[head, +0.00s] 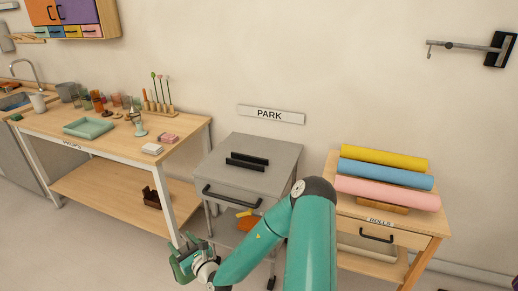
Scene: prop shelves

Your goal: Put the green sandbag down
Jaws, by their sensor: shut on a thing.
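My gripper (186,258) is low in the lower middle-left of the head view, in front of the long wooden workbench and to the left of the grey cart. It is shut on the green sandbag (180,268), which shows only as a small dark-green patch among the fingers. Its outline is hard to tell from the teal gripper parts. It is held off the workbench and off the cart. Whether it touches anything beneath is not visible.
The grey cart (268,152) under the PARK sign has two black bars on top. A rolls stand (425,218) is at right.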

